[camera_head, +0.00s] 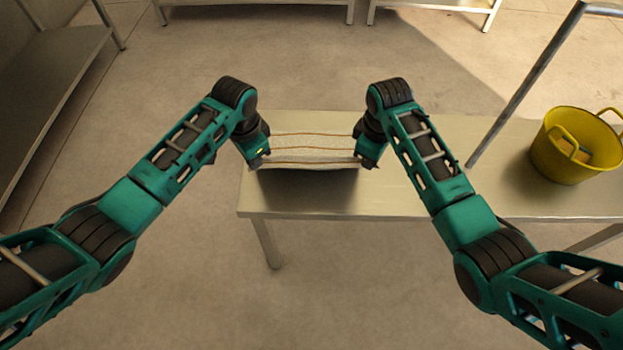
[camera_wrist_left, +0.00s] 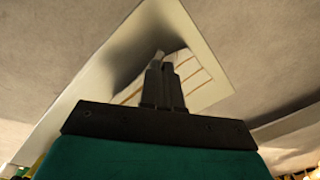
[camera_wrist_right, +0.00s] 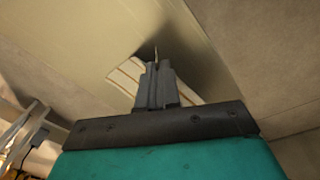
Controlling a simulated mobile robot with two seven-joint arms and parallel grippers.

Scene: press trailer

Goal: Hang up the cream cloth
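The cream cloth (camera_head: 310,146) with brown stripes is stretched between my two grippers above the left end of the metal table. Its near edge is taut and raised, and a shadow lies below it. My left gripper (camera_head: 257,160) is at the cloth's left near corner; in the left wrist view its fingers (camera_wrist_left: 160,72) are together, with cloth (camera_wrist_left: 188,70) at the tips. My right gripper (camera_head: 364,160) is at the right near corner; in the right wrist view its fingers (camera_wrist_right: 155,75) are together, with cloth (camera_wrist_right: 125,75) at the tips.
The metal table (camera_head: 420,195) is bare around the cloth. A yellow bucket (camera_head: 578,150) with handles and something inside stands at its right. A grey metal post (camera_head: 525,85) rises between them. Shelving (camera_head: 50,75) stands far left, benches (camera_head: 255,5) at the back.

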